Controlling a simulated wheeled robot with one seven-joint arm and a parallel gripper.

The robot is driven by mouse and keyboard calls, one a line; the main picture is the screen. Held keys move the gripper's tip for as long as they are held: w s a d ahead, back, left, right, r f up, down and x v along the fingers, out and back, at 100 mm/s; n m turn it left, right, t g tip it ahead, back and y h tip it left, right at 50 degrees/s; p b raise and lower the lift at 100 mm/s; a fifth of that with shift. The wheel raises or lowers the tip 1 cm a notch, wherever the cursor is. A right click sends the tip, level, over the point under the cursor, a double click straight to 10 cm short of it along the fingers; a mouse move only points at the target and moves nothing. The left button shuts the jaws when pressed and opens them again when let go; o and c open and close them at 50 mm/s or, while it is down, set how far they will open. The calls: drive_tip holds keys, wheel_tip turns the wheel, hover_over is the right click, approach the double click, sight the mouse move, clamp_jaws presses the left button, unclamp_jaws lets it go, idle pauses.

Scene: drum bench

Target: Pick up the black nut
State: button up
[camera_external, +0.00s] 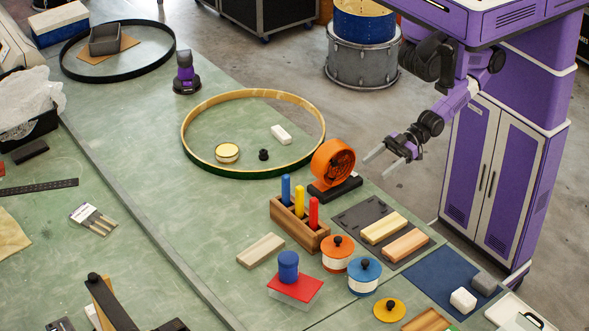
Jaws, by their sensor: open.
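The black nut (263,155) is a small dark piece lying on the green bench inside a large round wooden hoop (185,143). In the hoop with it are a round tin with a pale yellow top (227,152) to its left and a white block (281,134) to its upper right. My gripper (376,162) is open and empty. It is in the air to the right of the hoop, near the bench's right edge, with its fingers pointing left. In the picture, the orange round device (333,162) lies between my gripper and the nut.
A wooden holder (300,229) with blue, yellow and red pegs stands in front of the orange device. Lidded jars (337,254), wood blocks and a red-topped box (295,285) crowd the front right. A purple-and-black item (186,75) stands behind the hoop.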

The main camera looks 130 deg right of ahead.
drive_tip(key=c, duration=0.3)
drive_tip(key=shift+c, duration=0.2)
